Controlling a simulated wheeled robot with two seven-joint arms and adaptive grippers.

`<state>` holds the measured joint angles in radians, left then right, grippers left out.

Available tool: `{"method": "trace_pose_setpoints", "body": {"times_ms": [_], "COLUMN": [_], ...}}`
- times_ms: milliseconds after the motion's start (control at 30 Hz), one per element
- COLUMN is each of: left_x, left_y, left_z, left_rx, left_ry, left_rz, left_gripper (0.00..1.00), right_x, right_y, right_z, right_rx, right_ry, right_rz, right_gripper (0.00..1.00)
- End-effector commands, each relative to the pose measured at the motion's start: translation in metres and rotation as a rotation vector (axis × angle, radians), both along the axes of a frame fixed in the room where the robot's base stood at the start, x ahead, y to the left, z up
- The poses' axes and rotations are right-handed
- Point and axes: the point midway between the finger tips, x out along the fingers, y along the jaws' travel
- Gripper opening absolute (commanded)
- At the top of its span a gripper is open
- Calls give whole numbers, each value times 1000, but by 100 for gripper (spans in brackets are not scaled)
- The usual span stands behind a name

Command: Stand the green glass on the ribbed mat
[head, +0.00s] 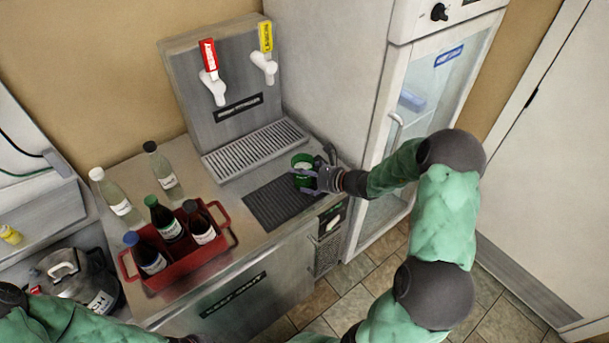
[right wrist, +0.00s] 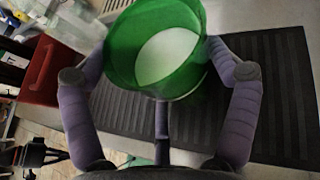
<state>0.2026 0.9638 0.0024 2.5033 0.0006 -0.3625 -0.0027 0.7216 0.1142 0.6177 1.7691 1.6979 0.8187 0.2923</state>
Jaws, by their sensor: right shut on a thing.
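The green glass (head: 303,171) is at the right end of the counter, in the grasp of my right gripper (head: 322,179). In the right wrist view the fingers of my right gripper (right wrist: 160,75) are closed on both sides of the green glass (right wrist: 157,45), whose open mouth faces the camera. The dark ribbed mat (head: 268,208) lies flat in front of the drip tray, and it also shows behind the glass in the right wrist view (right wrist: 275,90). The glass is over or at the mat's right part; I cannot tell whether its base touches. My left gripper is not seen.
A red crate (head: 222,243) with several bottles stands left of the mat. Two clear bottles (head: 118,203) (head: 163,172) stand behind it. A steel tap tower (head: 226,85) with a drip tray (head: 254,148) is at the back. A white fridge (head: 345,75) is close on the right.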

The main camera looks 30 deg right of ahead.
Motion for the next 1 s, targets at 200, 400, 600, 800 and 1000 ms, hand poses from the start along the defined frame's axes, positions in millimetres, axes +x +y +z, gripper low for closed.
{"method": "trace_pose_setpoints", "body": {"times_ms": [200,400,600,800,1000], "left_x": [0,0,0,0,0], "left_y": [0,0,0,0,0], "left_z": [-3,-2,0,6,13], "left_rx": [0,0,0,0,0], "left_ry": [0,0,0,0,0], "left_rz": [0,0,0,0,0], "left_gripper": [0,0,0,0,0], "right_x": [0,0,0,-19,-54], "right_y": [0,0,0,-10,-25], "right_z": [-3,-3,0,10,27], "right_rx": [0,0,0,-2,0], "right_ry": [0,0,0,1,1], "right_rz": [1,1,1,-4,-5], "right_gripper": [100,100,100,100,100]}}
